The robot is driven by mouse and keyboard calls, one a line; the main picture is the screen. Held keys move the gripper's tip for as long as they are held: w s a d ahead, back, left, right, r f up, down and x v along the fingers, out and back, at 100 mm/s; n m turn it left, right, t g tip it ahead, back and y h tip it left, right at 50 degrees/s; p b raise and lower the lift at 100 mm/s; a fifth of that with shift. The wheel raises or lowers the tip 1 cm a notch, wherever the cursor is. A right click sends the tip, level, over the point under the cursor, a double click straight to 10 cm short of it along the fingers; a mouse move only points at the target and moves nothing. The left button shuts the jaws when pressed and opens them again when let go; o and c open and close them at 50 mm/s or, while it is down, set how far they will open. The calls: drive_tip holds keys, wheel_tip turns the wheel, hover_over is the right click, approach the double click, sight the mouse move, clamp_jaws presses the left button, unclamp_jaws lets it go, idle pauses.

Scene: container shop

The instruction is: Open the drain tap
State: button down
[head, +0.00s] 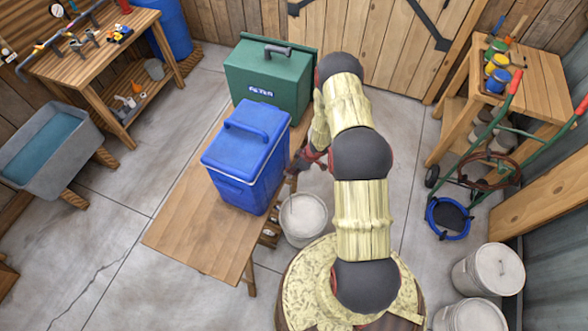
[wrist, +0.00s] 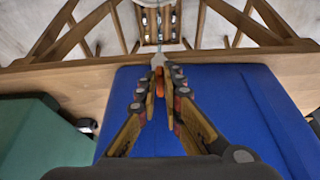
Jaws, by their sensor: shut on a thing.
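A blue cooler (head: 245,155) with a lid handle stands on the wooden bench (head: 180,225). Its blue side (wrist: 240,105) fills much of the wrist view. The drain tap (wrist: 160,84) shows as a small orange-red part with a pale tip beyond it, at the cooler's side near the bench edge. My gripper (wrist: 160,90) is shut on the tap, with its fingers on either side of it. In the head view my gripper (head: 303,160) is at the cooler's right side, partly hidden by my arm, and the tap cannot be made out there.
A green box (head: 268,82) stands on the bench beside the cooler. A white bucket (head: 303,215) is on the floor right of the bench. A barrel-like round table (head: 300,285) is in front. A hand truck (head: 490,165) and a small wooden table (head: 535,75) are at right.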

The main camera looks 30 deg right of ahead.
drive_tip(key=c, duration=2.2)
unclamp_jaws()
drive_tip(key=v, duration=1.2)
